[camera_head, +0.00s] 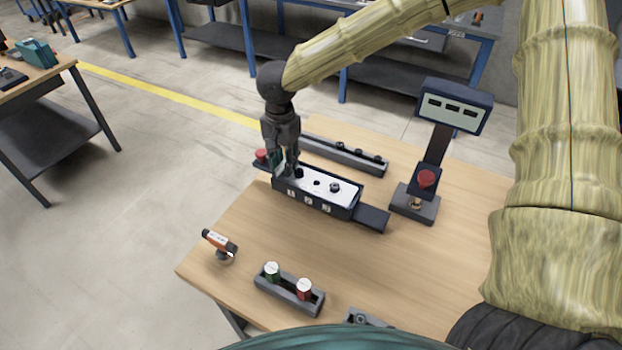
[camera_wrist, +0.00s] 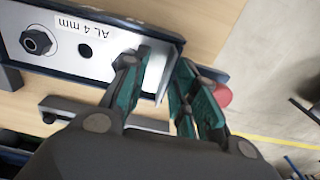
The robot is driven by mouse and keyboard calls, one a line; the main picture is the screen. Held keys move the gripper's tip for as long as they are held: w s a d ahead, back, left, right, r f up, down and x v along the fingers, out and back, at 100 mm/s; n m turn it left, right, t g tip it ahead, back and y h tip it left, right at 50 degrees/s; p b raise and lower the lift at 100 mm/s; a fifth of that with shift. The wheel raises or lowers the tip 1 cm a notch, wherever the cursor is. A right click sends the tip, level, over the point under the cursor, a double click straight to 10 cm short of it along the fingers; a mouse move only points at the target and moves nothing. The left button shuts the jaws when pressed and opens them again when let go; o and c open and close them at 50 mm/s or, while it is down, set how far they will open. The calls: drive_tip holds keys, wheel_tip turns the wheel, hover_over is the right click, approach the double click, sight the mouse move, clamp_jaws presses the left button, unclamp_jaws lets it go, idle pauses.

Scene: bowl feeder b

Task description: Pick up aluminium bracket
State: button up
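The aluminium bracket appears to be the pale plate (camera_head: 316,183) lying on a dark fixture (camera_head: 345,209). In the wrist view the plate (camera_wrist: 107,65) shows an "AL 4 mm" label, a round hole and a dark nut. My gripper (camera_head: 284,172) is at the left end of the plate, pointing down. In the wrist view its teal fingers (camera_wrist: 165,60) stand apart on either side of the plate's end and the fixture's dark end wall. No contact with the plate is visible. The fingertips are partly hidden in the head view.
A display stand with a red button (camera_head: 426,178) is right of the fixture. A long dark rail (camera_head: 345,155) lies behind it.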

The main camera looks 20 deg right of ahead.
drive_tip(key=shift+s+r, duration=0.3)
drive_tip(key=shift+s, duration=0.05)
drive_tip(key=c, duration=0.3)
drive_tip(key=shift+w+f, duration=0.15)
drive_tip(key=shift+w, duration=0.05)
clamp_jaws()
drive_tip(key=shift+w+f, duration=0.6)
drive_tip(key=shift+w, duration=0.2)
drive_tip(key=shift+s+r, duration=0.25)
drive_tip(key=shift+w, duration=0.15)
